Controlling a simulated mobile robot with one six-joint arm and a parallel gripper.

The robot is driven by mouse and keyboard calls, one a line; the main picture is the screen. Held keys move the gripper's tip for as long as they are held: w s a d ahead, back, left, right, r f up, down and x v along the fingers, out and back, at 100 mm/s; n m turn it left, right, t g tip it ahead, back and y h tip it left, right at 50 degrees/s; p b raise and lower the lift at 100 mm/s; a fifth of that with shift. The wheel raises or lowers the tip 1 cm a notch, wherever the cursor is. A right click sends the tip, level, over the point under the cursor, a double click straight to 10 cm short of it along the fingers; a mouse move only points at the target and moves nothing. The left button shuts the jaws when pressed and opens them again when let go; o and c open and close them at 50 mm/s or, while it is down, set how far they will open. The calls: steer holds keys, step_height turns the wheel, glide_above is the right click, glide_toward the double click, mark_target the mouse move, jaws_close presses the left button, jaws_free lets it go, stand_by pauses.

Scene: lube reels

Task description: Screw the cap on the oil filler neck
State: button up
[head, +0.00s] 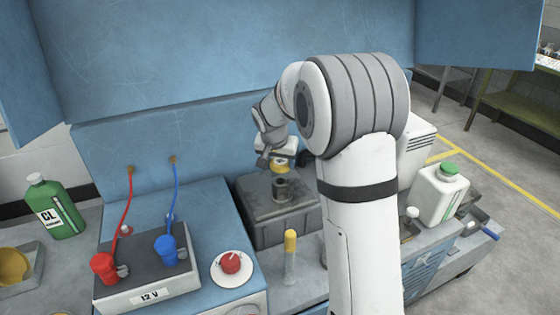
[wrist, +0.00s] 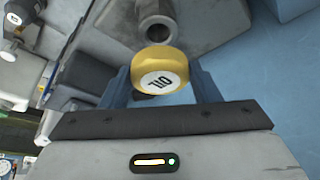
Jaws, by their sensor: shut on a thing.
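A yellow cap (wrist: 160,72) with a white disc marked OIL is between the fingers of my gripper (wrist: 162,84) in the wrist view. My gripper is shut on it. In the head view my gripper (head: 277,160) holds the cap (head: 281,168) a little above the oil filler neck (head: 280,188), apart from it. The neck is a short grey upright tube on top of a grey block (head: 262,215). In the wrist view the open mouth of the neck (wrist: 155,32) shows just beyond the cap. My arm hides part of the block's right side.
A 12 V battery (head: 145,275) with red and blue clamps stands to the left. A white dish (head: 217,272) with a red knob and a yellow-topped tube (head: 290,262) stand in front. A green bottle (head: 52,207) is far left; a white jug (head: 438,195) is right.

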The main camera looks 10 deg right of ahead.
mark_target(279, 171)
steer(key=shift+f+b, duration=1.7)
steer(key=shift+f, duration=0.2)
steer(key=shift+b, duration=0.4)
steer(key=shift+f+b, duration=0.55)
steer(key=shift+b, duration=0.05)
stand_by(0.5)
steer(key=shift+w+a+m+g+h+b, duration=0.15)
steer(key=shift+m+g+h+b, duration=0.2)
steer(key=shift+m+b, duration=0.7)
steer(key=shift+a+m+g+h+b, duration=0.1)
steer(key=shift+m+g+h+b, duration=0.3)
steer(key=shift+m, duration=1.05)
